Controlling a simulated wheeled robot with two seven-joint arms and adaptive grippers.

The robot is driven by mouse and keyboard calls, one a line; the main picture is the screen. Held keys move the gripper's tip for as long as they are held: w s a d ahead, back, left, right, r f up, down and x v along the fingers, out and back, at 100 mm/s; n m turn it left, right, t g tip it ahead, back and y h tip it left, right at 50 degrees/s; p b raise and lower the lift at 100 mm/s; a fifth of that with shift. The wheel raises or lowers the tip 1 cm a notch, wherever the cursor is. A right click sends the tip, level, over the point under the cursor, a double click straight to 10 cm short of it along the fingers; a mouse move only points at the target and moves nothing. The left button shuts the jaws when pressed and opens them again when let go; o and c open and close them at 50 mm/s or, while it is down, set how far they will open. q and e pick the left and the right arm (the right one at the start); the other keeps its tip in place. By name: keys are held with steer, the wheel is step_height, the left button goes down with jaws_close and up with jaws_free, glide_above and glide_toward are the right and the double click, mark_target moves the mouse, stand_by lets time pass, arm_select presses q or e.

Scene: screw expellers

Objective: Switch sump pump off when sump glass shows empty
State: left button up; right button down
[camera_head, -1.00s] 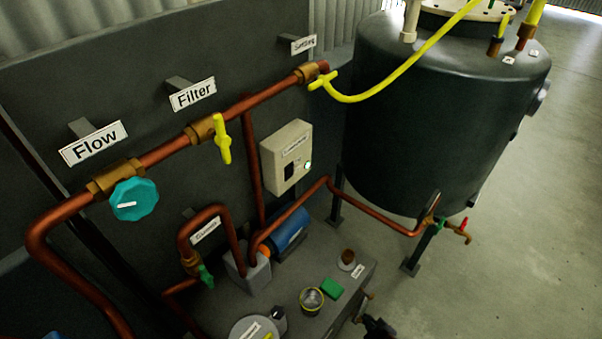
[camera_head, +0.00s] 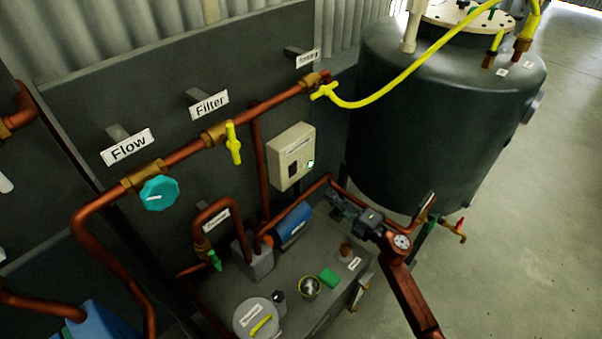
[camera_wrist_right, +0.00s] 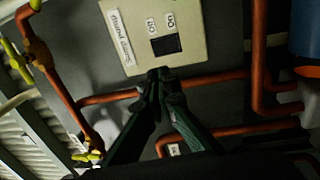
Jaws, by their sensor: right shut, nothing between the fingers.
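The cream sump pump switch box (camera_head: 291,157) is on the dark panel, with a dark switch and a small glowing pale-green light (camera_head: 310,164). In the right wrist view the box (camera_wrist_right: 140,30) shows a dark rocker switch (camera_wrist_right: 166,45) beside small white labels. My right gripper (camera_head: 334,199) is shut and empty, below and right of the box in the head view. In the wrist view its fingertips (camera_wrist_right: 165,76) appear just below the switch; contact cannot be told. A round yellow-rimmed glass (camera_head: 310,286), possibly the sump glass, is on the grey tank top; its level is unclear. My left gripper is out of view.
Copper pipes with a teal Flow knob (camera_head: 159,193) and a yellow Filter handle (camera_head: 234,144) run across the panel. A blue motor (camera_head: 294,227) lies below the box. A large dark tank (camera_head: 440,125) stands right. Open floor lies beyond it.

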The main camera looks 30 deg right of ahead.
mark_target(293, 168)
steer(key=shift+w, duration=0.1)
steer(key=b+x, duration=0.2)
steer(key=x, duration=1.2)
steer(key=shift+f, duration=0.1)
steer(key=shift+a, duration=0.1)
